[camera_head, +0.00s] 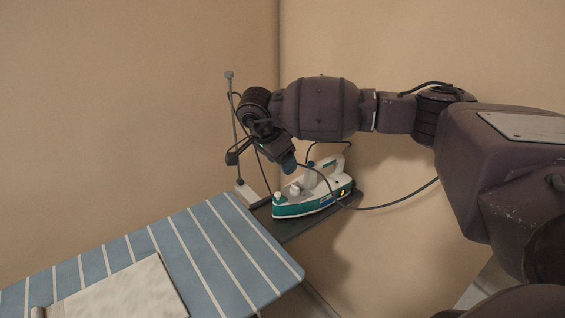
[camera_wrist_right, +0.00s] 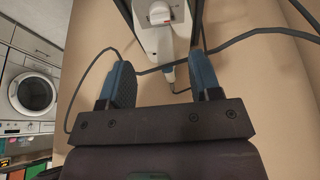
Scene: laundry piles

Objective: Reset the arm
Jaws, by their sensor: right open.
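My right arm reaches in from the right in the head view. Its gripper (camera_head: 261,161) is open, with its fingers apart, above and to the left of the iron. In the right wrist view the two blue-padded fingers of the gripper (camera_wrist_right: 161,64) are spread with nothing held between them. The white and teal iron (camera_head: 306,197) rests on a dark shelf at the end of the ironing board. The white iron also shows beyond the fingers in the right wrist view (camera_wrist_right: 158,40). My left gripper is not in view.
The blue striped ironing board (camera_head: 215,240) has a folded pale cloth (camera_head: 125,292) on it. A thin upright rod (camera_head: 235,130) stands behind the gripper. A dark cord (camera_head: 385,205) loops beside the iron. Walls stand close behind. A washing machine (camera_wrist_right: 32,93) shows at left in the wrist view.

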